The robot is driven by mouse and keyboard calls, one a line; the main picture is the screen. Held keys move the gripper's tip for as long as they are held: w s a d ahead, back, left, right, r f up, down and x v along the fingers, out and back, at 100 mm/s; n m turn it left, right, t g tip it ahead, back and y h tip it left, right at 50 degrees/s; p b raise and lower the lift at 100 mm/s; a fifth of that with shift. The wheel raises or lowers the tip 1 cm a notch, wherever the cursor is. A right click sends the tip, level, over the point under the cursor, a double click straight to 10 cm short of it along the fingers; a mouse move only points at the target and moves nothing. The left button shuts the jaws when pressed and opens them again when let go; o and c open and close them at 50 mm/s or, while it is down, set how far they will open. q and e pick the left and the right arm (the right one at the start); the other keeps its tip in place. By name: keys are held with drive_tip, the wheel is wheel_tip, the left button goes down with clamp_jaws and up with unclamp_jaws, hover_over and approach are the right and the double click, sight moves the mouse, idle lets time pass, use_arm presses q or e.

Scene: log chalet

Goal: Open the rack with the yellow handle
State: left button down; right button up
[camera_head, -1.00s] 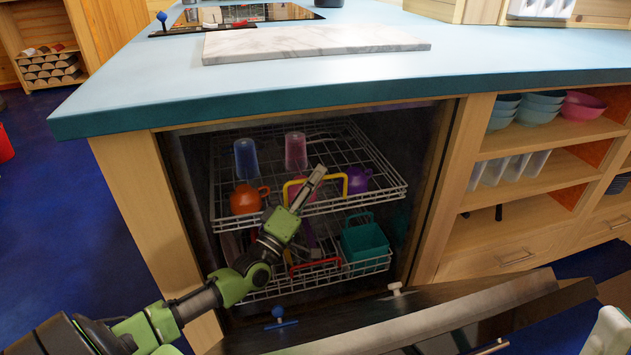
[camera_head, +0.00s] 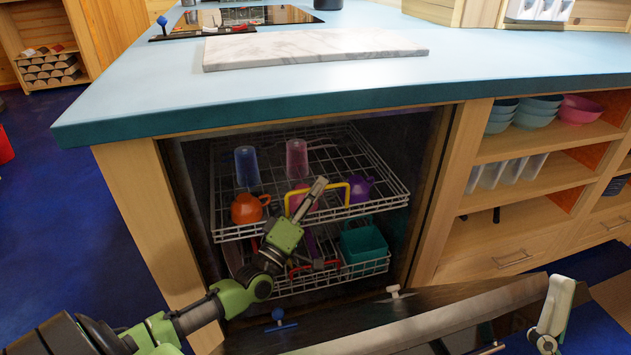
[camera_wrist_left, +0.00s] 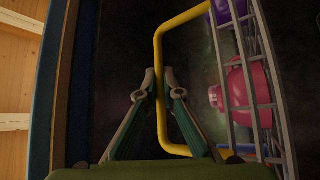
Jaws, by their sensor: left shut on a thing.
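The upper wire rack (camera_head: 390,190) sits in the open dishwasher, with the yellow handle (camera_head: 349,188) on its front edge. My left gripper (camera_head: 320,183) is at the handle in front of the rack. In the left wrist view the fingertips (camera_wrist_left: 160,75) are closed on the straight bar of the yellow handle (camera_wrist_left: 157,52). My right gripper (camera_head: 556,315) shows only partly at the lower right; its jaws cannot be made out clearly.
The upper rack holds an orange mug (camera_head: 248,208), a blue cup (camera_head: 248,166), a pink cup (camera_head: 296,158) and a purple mug (camera_head: 362,189). The lower rack (camera_head: 375,268) has a red handle and a teal box (camera_head: 364,243). The dishwasher door (camera_head: 420,320) lies folded down in front.

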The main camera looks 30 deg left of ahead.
use_arm(q)
drive_tip(key=shift+s+d+f+p, duration=0.1)
drive_tip(key=shift+s+d+p, duration=0.6)
drive_tip(key=shift+s+d, duration=0.35)
use_arm(e)
drive_tip(key=w+f+g+h, duration=0.1)
drive_tip(key=w+f+g, duration=0.3)
drive_tip(key=f, duration=0.3)
drive_tip(key=shift+w+a+g+h, duration=0.25)
drive_tip(key=shift+w+g+h, duration=0.05)
drive_tip(key=shift+w, duration=0.45)
use_arm(q)
drive_tip(key=shift+w, duration=0.1)
drive_tip(key=c, duration=2.2)
unclamp_jaws()
